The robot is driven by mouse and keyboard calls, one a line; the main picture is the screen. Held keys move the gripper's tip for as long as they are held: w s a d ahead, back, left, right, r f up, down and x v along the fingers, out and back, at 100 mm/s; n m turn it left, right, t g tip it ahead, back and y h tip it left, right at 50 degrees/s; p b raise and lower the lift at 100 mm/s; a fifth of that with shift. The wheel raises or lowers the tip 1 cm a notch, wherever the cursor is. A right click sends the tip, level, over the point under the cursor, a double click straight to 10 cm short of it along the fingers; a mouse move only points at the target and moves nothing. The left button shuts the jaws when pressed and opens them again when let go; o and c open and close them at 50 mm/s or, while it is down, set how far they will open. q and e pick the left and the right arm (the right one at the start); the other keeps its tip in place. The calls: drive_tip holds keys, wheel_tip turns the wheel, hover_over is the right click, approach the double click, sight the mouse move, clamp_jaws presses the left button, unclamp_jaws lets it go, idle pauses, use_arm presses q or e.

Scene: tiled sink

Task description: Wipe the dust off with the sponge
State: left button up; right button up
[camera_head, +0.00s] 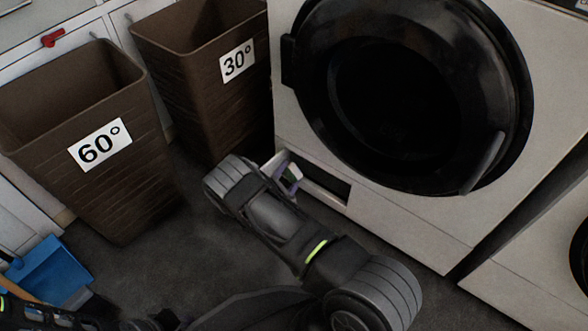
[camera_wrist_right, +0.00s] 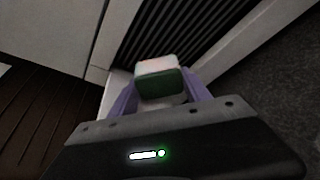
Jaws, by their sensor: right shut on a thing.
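My right gripper (camera_head: 291,178) is low at the front of the washing machine (camera_head: 400,215), beside the slot (camera_head: 322,184) in its lower panel. Its purple fingers also show in the right wrist view (camera_wrist_right: 160,98), shut on a small block, the sponge (camera_wrist_right: 162,84), with a green face and a pale face. In the head view the sponge is hidden behind the wrist. In the wrist view, a dark ribbed grille (camera_wrist_right: 190,30) lies just beyond the sponge; I cannot tell whether they touch. I cannot make out dust. My left gripper does not show.
A brown basket marked 60° (camera_head: 125,190) and another marked 30° (camera_head: 205,105) stand left of the machine. A blue dustpan (camera_head: 52,272) lies at the lower left. The machine's round black door (camera_head: 400,100) is above my right arm. Dark floor between baskets and arm is clear.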

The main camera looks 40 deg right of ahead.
drive_tip(key=shift+s+a, duration=0.25)
drive_tip(key=shift+a, duration=0.5)
drive_tip(key=shift+s+a, duration=0.25)
drive_tip(key=shift+a, duration=0.5)
drive_tip(key=shift+s+a, duration=0.2)
drive_tip(key=shift+a, duration=0.5)
